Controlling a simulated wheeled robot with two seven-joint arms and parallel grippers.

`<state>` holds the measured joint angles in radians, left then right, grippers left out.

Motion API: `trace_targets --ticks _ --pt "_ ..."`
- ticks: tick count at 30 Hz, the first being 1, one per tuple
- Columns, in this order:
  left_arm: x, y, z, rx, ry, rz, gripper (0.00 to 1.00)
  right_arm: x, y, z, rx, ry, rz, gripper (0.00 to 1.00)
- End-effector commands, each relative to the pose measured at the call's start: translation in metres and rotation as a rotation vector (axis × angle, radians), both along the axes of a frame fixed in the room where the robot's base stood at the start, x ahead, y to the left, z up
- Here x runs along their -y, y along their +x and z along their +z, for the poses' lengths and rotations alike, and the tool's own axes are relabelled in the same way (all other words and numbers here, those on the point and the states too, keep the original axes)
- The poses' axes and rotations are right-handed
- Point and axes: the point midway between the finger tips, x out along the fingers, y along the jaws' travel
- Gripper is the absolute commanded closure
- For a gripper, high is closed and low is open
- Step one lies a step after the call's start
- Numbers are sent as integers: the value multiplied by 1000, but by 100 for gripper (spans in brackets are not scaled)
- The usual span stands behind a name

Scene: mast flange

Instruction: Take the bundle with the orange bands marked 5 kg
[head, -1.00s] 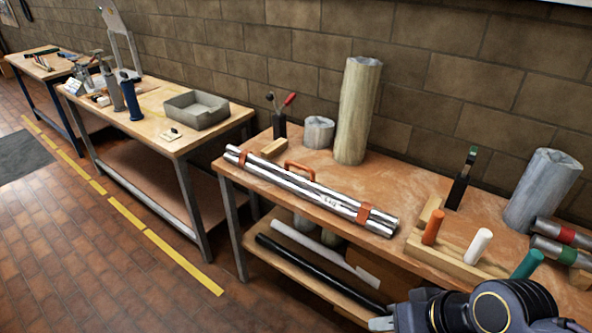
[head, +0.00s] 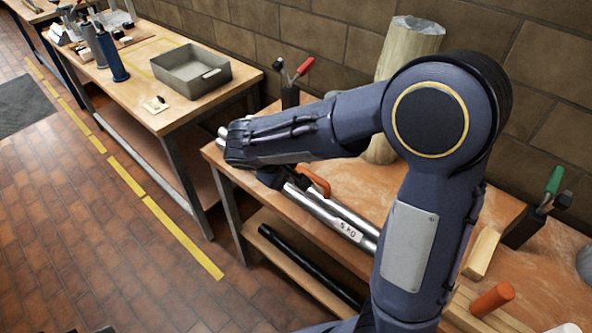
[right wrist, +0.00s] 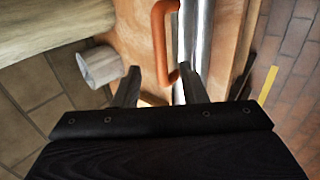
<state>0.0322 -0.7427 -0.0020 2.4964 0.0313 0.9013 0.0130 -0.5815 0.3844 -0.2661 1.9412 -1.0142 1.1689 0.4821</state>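The bundle of silver tubes (head: 340,222) lies on the near bench, with a label reading 5 KG. Its orange handle (head: 315,180) stands on top. My arm hides its orange bands in the head view. My right gripper (head: 285,182) is over the bundle by the handle, its fingers partly hidden behind the wrist. In the right wrist view, the gripper (right wrist: 158,90) is open, and the orange handle (right wrist: 158,45) shows between its fingers, with the tubes (right wrist: 206,35) to the right. I cannot tell whether the fingers touch the handle. My left gripper is not in view.
A tall rough column (head: 413,42) stands behind my arm. A small grey cylinder (right wrist: 100,66) is left of the handle. A tool holder (head: 290,95) stands at the back. A grey tray (head: 191,70) is on the neighbouring bench.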

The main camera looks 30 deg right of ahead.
Motion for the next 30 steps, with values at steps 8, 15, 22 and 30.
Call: trace_targets --ticks 8,15,22,30 --pt "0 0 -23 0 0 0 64 20 8 -31 -1 2 -1 62" --pt "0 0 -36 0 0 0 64 35 13 -51 -2 2 -2 62" --pt "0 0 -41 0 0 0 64 42 17 -59 -2 1 0 62" --pt "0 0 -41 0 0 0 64 43 17 -60 -2 2 0 62"
